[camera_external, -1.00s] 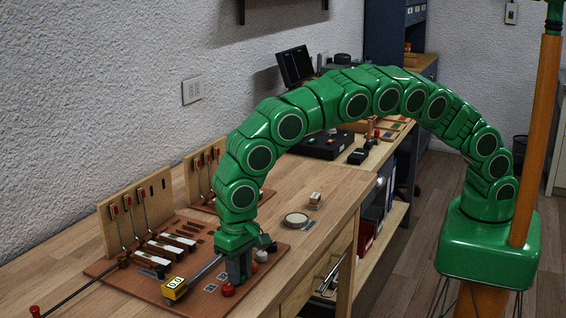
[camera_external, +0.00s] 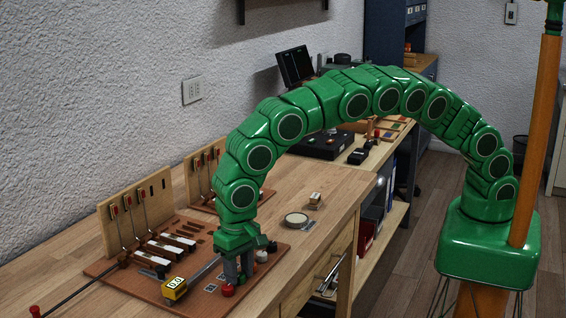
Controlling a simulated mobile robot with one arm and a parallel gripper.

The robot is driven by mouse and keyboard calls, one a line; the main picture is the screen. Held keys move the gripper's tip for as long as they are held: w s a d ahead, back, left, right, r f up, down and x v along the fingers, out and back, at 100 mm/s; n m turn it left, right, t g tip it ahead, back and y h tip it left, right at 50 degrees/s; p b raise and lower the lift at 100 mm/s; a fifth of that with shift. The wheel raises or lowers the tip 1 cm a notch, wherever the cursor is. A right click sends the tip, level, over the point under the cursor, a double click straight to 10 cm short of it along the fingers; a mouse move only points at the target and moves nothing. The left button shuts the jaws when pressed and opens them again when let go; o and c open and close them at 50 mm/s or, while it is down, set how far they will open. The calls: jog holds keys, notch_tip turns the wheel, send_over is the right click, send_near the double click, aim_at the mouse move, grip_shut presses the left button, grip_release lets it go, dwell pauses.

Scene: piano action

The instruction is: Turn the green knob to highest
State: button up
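My gripper (camera_external: 238,272) points straight down at the right part of a brown board (camera_external: 190,293) on the bench. Its grey fingers reach down among small knobs. A red knob (camera_external: 227,290) is just in front of the fingers, and a pale knob (camera_external: 262,256) is just behind and right of them. I cannot make out a green knob; the fingers may hide it. Whether the fingers are shut on something is too small to tell.
A yellow block marked with digits (camera_external: 175,288) sits on a grey bar beside the gripper. Piano-action parts with an upright wooden panel (camera_external: 135,215) stand to the left.

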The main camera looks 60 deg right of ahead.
aim_at(239, 275)
jog(key=shift+r, duration=0.15)
notch_tip(239, 275, up, 7)
jog(key=shift+r, duration=0.25)
dwell(0.6)
